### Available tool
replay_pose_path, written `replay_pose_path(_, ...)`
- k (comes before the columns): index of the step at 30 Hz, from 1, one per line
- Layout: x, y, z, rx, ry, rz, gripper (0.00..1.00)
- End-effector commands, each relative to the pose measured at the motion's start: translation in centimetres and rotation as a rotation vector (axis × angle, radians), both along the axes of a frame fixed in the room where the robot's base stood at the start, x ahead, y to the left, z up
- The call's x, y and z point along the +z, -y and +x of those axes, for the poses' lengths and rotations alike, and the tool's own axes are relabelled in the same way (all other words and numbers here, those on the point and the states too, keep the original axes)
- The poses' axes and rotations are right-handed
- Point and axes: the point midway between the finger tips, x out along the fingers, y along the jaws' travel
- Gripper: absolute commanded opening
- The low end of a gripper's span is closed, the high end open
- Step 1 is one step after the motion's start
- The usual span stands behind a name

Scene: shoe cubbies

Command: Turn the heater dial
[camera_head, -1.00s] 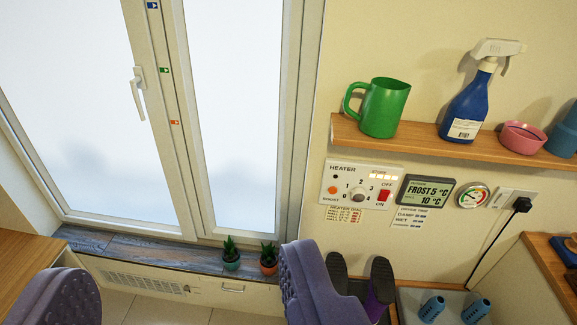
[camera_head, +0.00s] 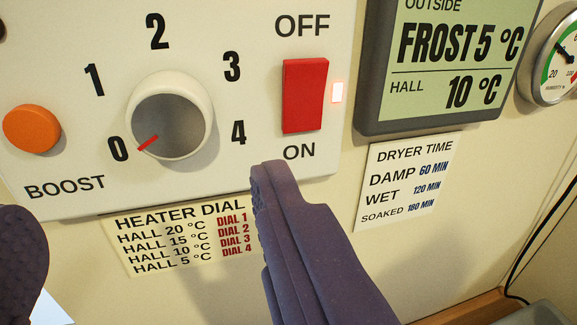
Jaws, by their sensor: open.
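The heater panel (camera_head: 230,190) fills the upper left of the view. Its round grey-white dial (camera_head: 180,105) has a red pointer mark directed at 0; the numbers 0 to 4 run around it. My gripper (camera_head: 145,200) is open and empty. Its two purple fingers are spread wide, the left one at the left edge and the right one below the 4 and ON marks. The dial lies above and between the fingertips, and neither finger appears to touch it. A heater dial note (camera_head: 180,240) below pairs hall temperatures with dial numbers: 20 with 1, 15 with 2, 10 with 3, 5 with 4.
An orange boost button (camera_head: 31,129) is left of the dial. A red switch (camera_head: 305,95) with a lit lamp (camera_head: 337,92) is right. A display (camera_head: 455,70) reads outside frost 5 °C, hall 10 °C. A gauge (camera_head: 556,55), dryer note (camera_head: 408,185) and black cable (camera_head: 540,240) are further right.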

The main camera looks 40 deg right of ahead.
Motion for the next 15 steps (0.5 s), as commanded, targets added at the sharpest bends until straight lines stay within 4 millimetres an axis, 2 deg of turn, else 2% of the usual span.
replay_pose_path(9,-0.2,2.6,4.4,-0.007,0.009,0.001,0.7)
replay_pose_path(15,-0.1,3.6,6.1,-0.007,0.006,0.0,0.7)
